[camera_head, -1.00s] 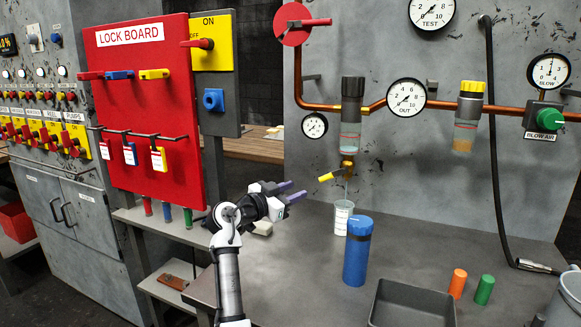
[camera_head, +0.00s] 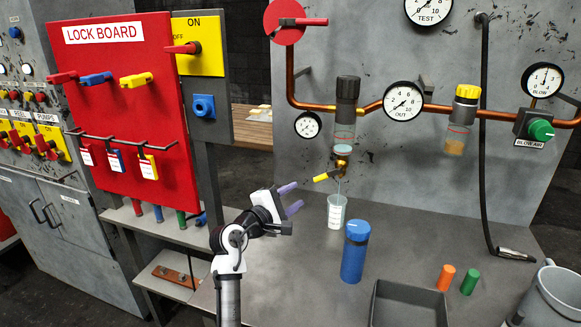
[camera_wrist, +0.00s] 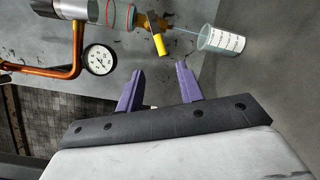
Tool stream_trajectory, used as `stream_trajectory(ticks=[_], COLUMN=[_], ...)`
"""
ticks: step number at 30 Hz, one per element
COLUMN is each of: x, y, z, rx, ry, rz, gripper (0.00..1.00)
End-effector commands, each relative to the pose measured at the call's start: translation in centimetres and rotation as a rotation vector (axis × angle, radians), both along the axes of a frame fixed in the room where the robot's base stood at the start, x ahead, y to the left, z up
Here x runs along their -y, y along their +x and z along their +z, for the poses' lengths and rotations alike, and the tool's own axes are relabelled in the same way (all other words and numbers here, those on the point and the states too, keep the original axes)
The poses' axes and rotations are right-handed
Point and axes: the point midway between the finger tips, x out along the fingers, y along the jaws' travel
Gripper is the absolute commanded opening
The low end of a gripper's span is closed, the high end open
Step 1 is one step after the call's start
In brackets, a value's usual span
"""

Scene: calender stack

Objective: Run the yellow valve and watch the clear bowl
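The yellow valve (camera_head: 322,177) is a small yellow lever on a brass drain fitting under a clear filter bowl. The clear bowl (camera_head: 344,134) has a black top and a red line. A thin stream falls from the fitting into a clear graduated cup (camera_head: 336,212) on the bench. My gripper (camera_head: 292,197) is open and empty, below and left of the lever, with purple fingers apart. In the wrist view, the yellow lever (camera_wrist: 159,44) lies just beyond the gap between the fingertips (camera_wrist: 159,66), and the stream enters the cup (camera_wrist: 221,41).
A blue canister (camera_head: 355,254) stands in front of the cup. A dark tray (camera_head: 408,303), orange and green cylinders and a grey mug (camera_head: 556,298) are at right. A second, yellow-topped bowl (camera_head: 459,125) hangs on the copper pipe. The red lock board (camera_head: 130,110) stands at left.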

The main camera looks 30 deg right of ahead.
Motion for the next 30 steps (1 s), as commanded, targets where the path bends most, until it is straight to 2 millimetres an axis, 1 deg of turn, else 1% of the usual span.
stream_trajectory(ticks=[1,3,8,11,14,18,24,30], x=[0.6,1.0,2.0,3.4,5.3,8.2,11.9,13.8], y=[-0.7,-1.1,-1.1,-0.7,0.0,1.0,2.3,3.0], z=[0.2,0.3,0.3,0.3,0.4,0.5,0.4,0.2], rx=[-0.043,-0.085,-0.113,-0.112,-0.113,-0.111,-0.11,-0.109], ry=[-0.016,-0.033,-0.042,-0.04,-0.041,-0.04,-0.04,-0.04], rz=[-0.011,-0.017,-0.022,-0.022,-0.022,-0.022,-0.021,-0.019], gripper=[0.37,0.37,0.37,0.37,0.37,0.37,0.37,0.37])
